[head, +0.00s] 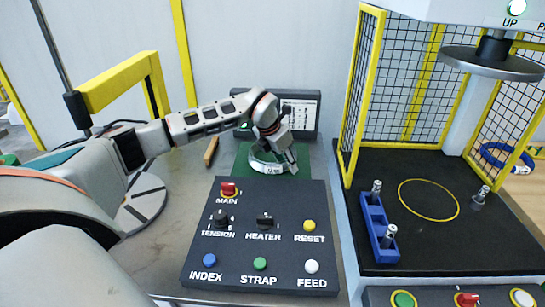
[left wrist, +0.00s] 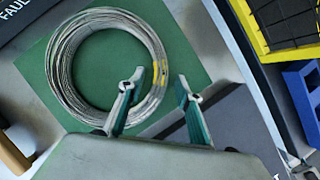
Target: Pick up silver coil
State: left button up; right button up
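The silver coil (head: 262,168) is a ring of wire lying flat on a green mat (head: 243,157) behind the control panel. In the left wrist view the coil (left wrist: 62,84) shows almost whole, with a yellow mark on its right rim. My left gripper (head: 284,165) points down over the coil's right side. In the left wrist view its two fingers (left wrist: 160,85) are apart, one over the inner side of the right rim and one outside it. No wire is pinched between them; I cannot tell the exact height. My right gripper is not in view.
A dark control panel (head: 262,285) with knobs and buttons stands in front of the mat. A screen (head: 302,112) stands behind. A yellow-framed mesh guard (head: 364,100) and a blue holder (head: 376,232) are to the right. A wooden handle (head: 211,151) lies left of the mat.

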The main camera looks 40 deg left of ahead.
pick_arm(q)
grip_shut()
jog(key=shift+w+r, duration=0.1)
jog(key=shift+r, duration=0.15)
